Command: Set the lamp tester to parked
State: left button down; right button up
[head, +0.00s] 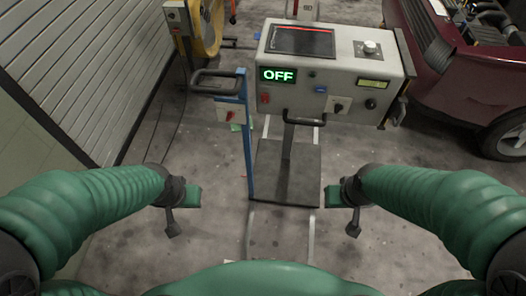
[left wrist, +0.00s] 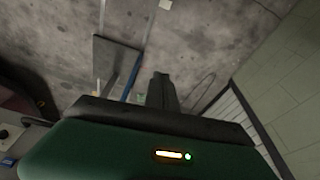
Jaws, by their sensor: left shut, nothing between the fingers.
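A grey console (head: 340,62) stands on a pedestal ahead, its green display (head: 278,75) reading OFF. I cannot tell for certain that it is the lamp tester. Its front has a red knob (head: 265,98), a black rotary switch (head: 338,107) on a white plate and a dark round knob (head: 370,104). A silver knob (head: 369,47) sits on top. My left gripper (head: 172,232) is shut and empty, low and well short of the console; it also shows in the left wrist view (left wrist: 161,80). My right gripper (head: 353,232) looks shut and empty, also apart from the console.
A blue post (head: 247,150) with a black handle (head: 216,82) and a small switch box (head: 230,114) stands left of the console. A yellow reel (head: 208,28) is behind. A dark red car (head: 440,75) is at right, a shutter wall (head: 75,65) at left. Floor between my grippers is mostly clear.

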pick_arm(q)
jog(key=c, duration=2)
grip_release()
jog(key=shift+w+f, duration=0.1)
jog(key=shift+w, duration=0.05)
jog(key=o, duration=0.7)
jog(key=w+d+f+n+t+b, duration=0.1)
jog(key=w+d+n+t, duration=0.1)
jog(key=w, duration=0.3)
jog(key=w+d+f+n+t+h+b, duration=0.1)
jog(key=w+d+n+t+b, duration=0.1)
jog(key=w, duration=0.3)
jog(key=shift+w+d+t, duration=0.35)
jog(key=shift+d+t, duration=0.15)
jog(key=shift+d, duration=0.2)
jog(key=w+d+r+n+t+b, duration=0.2)
jog(key=w+d+n+t, duration=0.3)
jog(key=w, duration=0.3)
notch_tip(320, 180, up, 6)
jog(key=a+n+t+y+b, duration=0.25)
jog(key=n+t+y, duration=0.4)
jog(key=n, duration=0.65)
jog(key=r+p+x, duration=0.1)
jog(key=x, duration=1.5)
jog(key=shift+w+d, duration=0.2)
jog(key=shift+w, duration=0.15)
jog(key=shift+c, duration=0.2)
